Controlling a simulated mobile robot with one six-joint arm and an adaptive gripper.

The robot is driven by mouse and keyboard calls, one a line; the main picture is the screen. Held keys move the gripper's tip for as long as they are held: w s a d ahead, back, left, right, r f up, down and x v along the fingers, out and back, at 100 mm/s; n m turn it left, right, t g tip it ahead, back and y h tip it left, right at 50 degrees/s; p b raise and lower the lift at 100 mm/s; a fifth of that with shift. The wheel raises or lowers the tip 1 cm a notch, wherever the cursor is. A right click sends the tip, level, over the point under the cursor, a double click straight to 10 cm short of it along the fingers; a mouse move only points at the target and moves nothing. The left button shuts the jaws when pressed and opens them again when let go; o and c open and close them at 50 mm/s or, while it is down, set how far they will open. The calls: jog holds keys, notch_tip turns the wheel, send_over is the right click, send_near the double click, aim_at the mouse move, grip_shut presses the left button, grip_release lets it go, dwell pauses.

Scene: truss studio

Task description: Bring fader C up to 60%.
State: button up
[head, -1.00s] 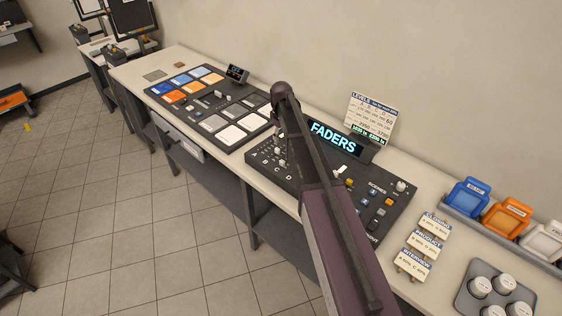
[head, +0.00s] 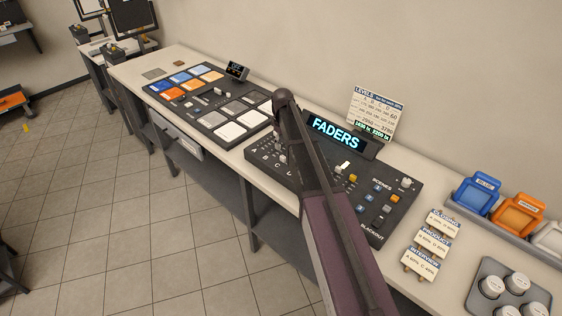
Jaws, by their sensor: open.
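The fader console (head: 385,222) is a dark panel on the long bench, with a lit FADERS display (head: 335,133) along its back. Its letter-marked fader bank is at the left end, and a pale fader cap (head: 283,158) shows there beside my arm. My arm crosses in front of the bank and hides part of it. I cannot tell which cap is fader C or how high it stands. My gripper cannot be made out; it is out of sight behind my arm. A LEVELS card (head: 376,115) with a green bottom line stands behind the display.
A second panel with coloured and grey pads (head: 210,98) lies to the left. Small label cards (head: 432,242), blue and orange bins (head: 515,215) and a tray of white-topped pots (head: 482,304) are to the right. The tiled floor (head: 120,230) in front is clear.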

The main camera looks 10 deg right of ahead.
aim_at(282, 156)
jog(key=shift+f+b, duration=3.55)
jog(key=shift+f, duration=0.3)
jog(key=shift+c, duration=0.2)
grip_shut()
